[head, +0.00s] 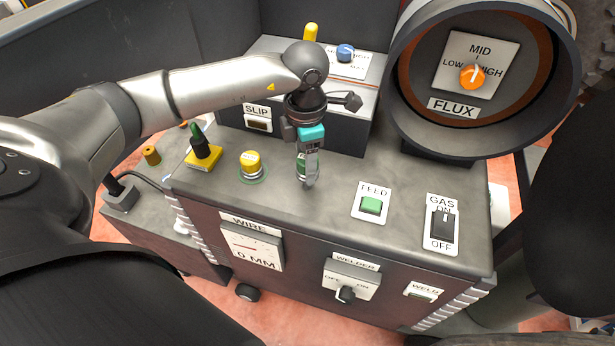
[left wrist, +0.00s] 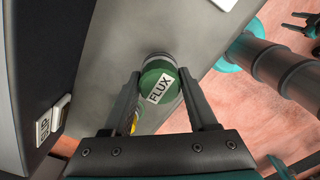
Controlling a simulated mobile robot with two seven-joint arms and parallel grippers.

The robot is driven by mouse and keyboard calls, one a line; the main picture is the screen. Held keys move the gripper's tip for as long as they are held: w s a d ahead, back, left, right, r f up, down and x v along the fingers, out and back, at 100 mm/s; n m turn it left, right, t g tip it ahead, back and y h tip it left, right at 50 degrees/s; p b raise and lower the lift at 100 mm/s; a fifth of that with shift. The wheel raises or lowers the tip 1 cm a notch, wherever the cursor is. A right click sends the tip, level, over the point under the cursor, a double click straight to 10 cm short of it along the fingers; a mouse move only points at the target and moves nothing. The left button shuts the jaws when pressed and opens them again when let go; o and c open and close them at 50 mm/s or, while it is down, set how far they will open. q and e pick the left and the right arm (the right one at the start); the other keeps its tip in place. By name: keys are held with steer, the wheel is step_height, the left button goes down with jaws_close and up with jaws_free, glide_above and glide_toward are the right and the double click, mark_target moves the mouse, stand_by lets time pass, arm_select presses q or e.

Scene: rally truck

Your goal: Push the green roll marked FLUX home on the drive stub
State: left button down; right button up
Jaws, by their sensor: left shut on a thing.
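The green roll (left wrist: 161,88) sits between the two fingers of my left gripper (left wrist: 158,78) in the left wrist view, its white FLUX label facing the camera. In the head view my left gripper (head: 308,180) points down over the grey bench top, shut on the roll, and a strip of green (head: 301,166) shows beside the finger. A dark grey rim shows at the roll's far end in the wrist view. I cannot make out the drive stub; the roll and gripper may hide it. I cannot tell how far on the roll sits.
A yellow knob (head: 251,162) stands left of my gripper, with a joystick (head: 203,147) on a yellow base further left. The SLIP box (head: 345,125) rises behind. The FEED button (head: 371,205) and GAS switch (head: 442,225) lie right. A large round housing (head: 405,120) stands back right.

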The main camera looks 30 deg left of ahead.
arm_select(q)
steer(key=shift+r+p, duration=1.4)
steer(key=shift+r, duration=0.65)
